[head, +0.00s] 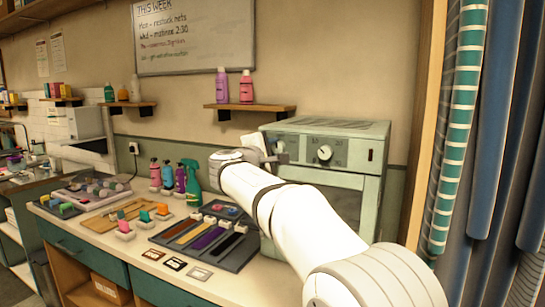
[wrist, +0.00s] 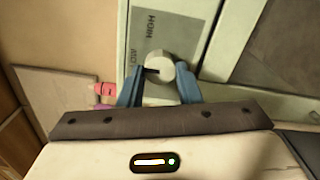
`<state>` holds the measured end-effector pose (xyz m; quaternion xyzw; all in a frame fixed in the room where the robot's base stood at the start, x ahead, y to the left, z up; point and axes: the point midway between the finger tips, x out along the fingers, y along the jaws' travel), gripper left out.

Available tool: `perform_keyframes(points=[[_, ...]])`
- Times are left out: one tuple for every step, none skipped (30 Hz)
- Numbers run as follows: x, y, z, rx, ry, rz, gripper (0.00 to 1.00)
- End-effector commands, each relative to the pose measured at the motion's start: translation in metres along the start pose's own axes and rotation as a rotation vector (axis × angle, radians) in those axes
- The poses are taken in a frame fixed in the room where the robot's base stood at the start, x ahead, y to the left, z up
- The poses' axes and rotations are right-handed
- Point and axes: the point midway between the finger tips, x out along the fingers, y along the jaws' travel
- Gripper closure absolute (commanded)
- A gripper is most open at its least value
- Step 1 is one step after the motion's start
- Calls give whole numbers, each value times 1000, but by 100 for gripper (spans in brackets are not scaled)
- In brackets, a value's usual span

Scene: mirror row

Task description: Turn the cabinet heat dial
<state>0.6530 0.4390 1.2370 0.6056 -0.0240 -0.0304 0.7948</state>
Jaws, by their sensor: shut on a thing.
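The pale green cabinet (head: 375,130) stands on the counter with its front panel facing out. The heat dial (wrist: 159,66) is a round, light grey knob on a grey plate marked LOW and HIGH. Its dark pointer line points to the left of the wrist picture, toward the LOW mark. My gripper (wrist: 158,82) has its two blue fingers on either side of the dial and is shut on it. In the head view my gripper (head: 274,152) is at the left part of the cabinet's panel, where the arm partly hides the front.
A second dial (head: 325,153) sits to the right on the same panel. A green spray bottle (head: 192,180) and several smaller bottles stand left of the arm. A dark tray (head: 232,262) lies on the counter below. Hanging striped cloth (head: 458,130) borders the right side.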

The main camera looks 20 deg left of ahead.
Motion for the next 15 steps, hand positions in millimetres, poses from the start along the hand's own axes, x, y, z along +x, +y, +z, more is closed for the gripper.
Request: perform_keyframes(points=[[0, -1, 0, 5, -1, -1, 92], [0, -1, 0, 8, -1, -1, 92], [0, -1, 0, 10, -1, -1, 92], [0, -1, 0, 11, -1, -1, 92], [0, 0, 0, 12, -1, -1, 92], [0, 0, 0, 12, -1, -1, 92], [0, 0, 0, 12, -1, -1, 92], [0, 0, 0, 12, -1, -1, 92], [0, 0, 0, 12, -1, -1, 92], [0, 0, 0, 12, -1, -1, 92], [0, 0, 0, 12, -1, -1, 92], [0, 0, 0, 11, -1, -1, 92], [0, 0, 0, 11, -1, -1, 92], [0, 0, 0, 11, -1, -1, 92], [0, -1, 0, 11, -1, -1, 66]])
